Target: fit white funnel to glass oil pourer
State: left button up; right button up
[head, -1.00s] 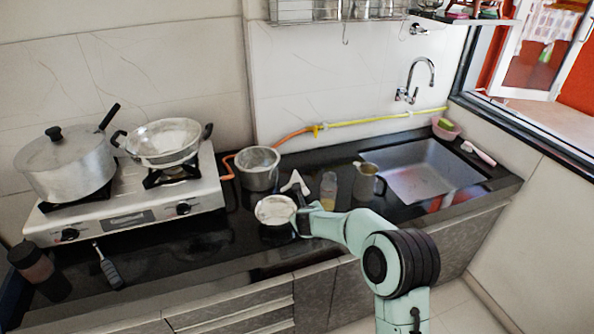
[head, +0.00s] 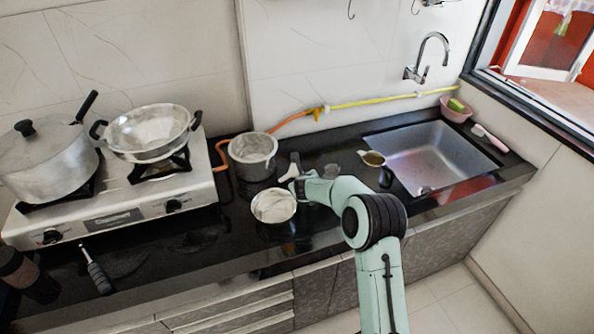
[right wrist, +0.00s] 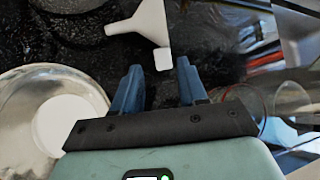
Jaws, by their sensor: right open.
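The white funnel (head: 290,174) lies on the black counter just past my right gripper (head: 299,187) in the head view. In the right wrist view the funnel (right wrist: 147,22) is at the top, just ahead of the fingertips. My right gripper (right wrist: 158,70) is open, with dark counter between its blue fingers and nothing held. A clear glass vessel (right wrist: 291,99), possibly the glass oil pourer, shows at the right of the wrist view beside the gripper. My left gripper is not in view.
A metal bowl (head: 273,206) stands close left of the gripper, with a steel pot (head: 253,160) behind it. The sink (head: 437,160) lies right; the stove (head: 115,215) with cookware is left.

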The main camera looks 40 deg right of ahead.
jog(key=shift+x, duration=1.1)
jog(key=p+x, duration=0.1)
jog(key=x, duration=0.3)
jog(key=shift+r+p, duration=0.1)
jog(key=shift+p, duration=0.3)
jog(key=shift+w+d+f, duration=0.25)
jog(key=shift+w+f, duration=0.05)
jog(key=shift+f, duration=0.1)
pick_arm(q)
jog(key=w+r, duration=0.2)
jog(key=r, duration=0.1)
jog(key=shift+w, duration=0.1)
pick_arm(e)
jog(key=shift+s, duration=0.1)
grip_shut()
